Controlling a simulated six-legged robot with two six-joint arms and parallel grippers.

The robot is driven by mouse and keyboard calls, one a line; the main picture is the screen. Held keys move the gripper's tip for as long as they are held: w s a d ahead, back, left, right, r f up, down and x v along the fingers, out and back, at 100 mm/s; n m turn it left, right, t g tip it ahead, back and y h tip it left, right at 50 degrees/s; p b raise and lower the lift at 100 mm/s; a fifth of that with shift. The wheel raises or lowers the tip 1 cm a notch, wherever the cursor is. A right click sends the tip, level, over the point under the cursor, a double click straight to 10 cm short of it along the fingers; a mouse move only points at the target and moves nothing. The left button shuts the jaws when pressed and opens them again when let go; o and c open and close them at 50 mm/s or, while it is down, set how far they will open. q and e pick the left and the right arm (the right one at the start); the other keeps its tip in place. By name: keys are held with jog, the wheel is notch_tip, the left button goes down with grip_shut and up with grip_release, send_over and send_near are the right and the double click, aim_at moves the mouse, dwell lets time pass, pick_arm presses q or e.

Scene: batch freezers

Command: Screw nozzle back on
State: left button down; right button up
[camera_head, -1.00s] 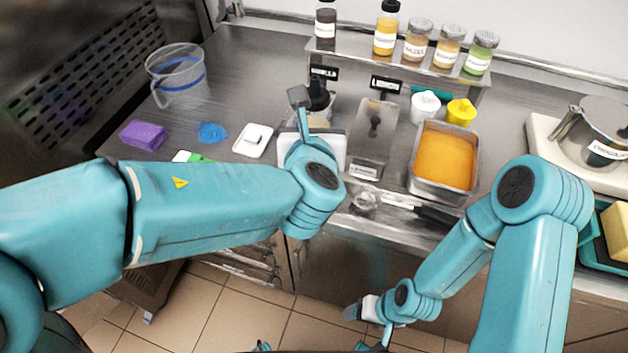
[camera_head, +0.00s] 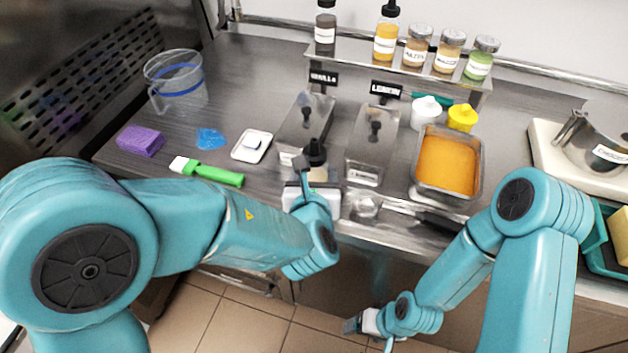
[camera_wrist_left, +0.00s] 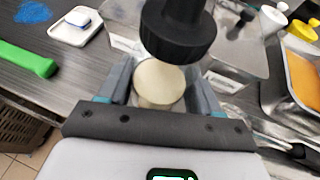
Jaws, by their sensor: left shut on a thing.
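My left gripper (camera_head: 307,167) is shut on a small cream-bodied bottle (camera_head: 318,174) near the counter's front edge. A black nozzle (camera_head: 315,152) sits at the bottle's top. In the left wrist view the bottle's pale body (camera_wrist_left: 158,84) is between the two fingers, and the nozzle's wide ribbed collar (camera_wrist_left: 178,35) overlaps its upper end. I cannot tell whether the collar is fully seated. My right gripper (camera_head: 358,324) is low, beyond the counter's front edge, away from the bottle; its jaws are too small to read.
Metal bins with black knobs stand behind the bottle, under the vanilla (camera_head: 323,78) and lemon (camera_head: 386,90) labels. An orange-filled pan (camera_head: 448,163) is to the right. A green-handled brush (camera_head: 213,174), white dish (camera_head: 252,146) and purple sponge (camera_head: 141,139) lie left. A shelf (camera_head: 400,68) holds bottles and jars.

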pick_arm(q)
jog(key=shift+f, duration=0.6)
jog(key=shift+r, duration=0.1)
jog(key=shift+f, duration=0.25)
jog(key=shift+c, duration=1)
grip_release()
jog(key=shift+r, duration=0.1)
